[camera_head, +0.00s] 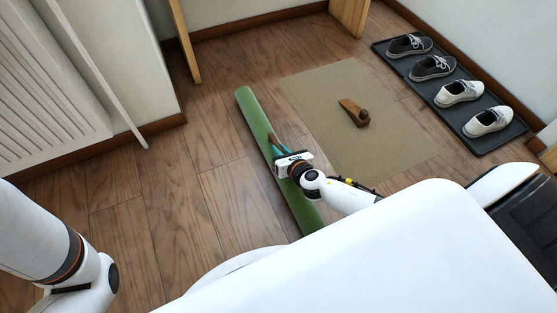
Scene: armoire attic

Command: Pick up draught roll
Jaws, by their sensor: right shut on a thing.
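The draught roll (252,113) is a long green cylinder. It lies slantwise over the wooden floor, from the upper middle down towards my white body, which hides its lower end. My right gripper (275,145) is at the middle of the roll, with its fingers shut on it. I cannot tell whether the roll touches the floor or is a little above it. My left arm shows at the lower left, but its gripper is outside the view.
A beige mat (325,90) lies right of the roll, with a brown wedge-shaped doorstop (352,111) on it. A dark tray (447,97) with several shoes stands at the upper right. A white radiator (45,95) is at the upper left. The floor left of the roll is clear.

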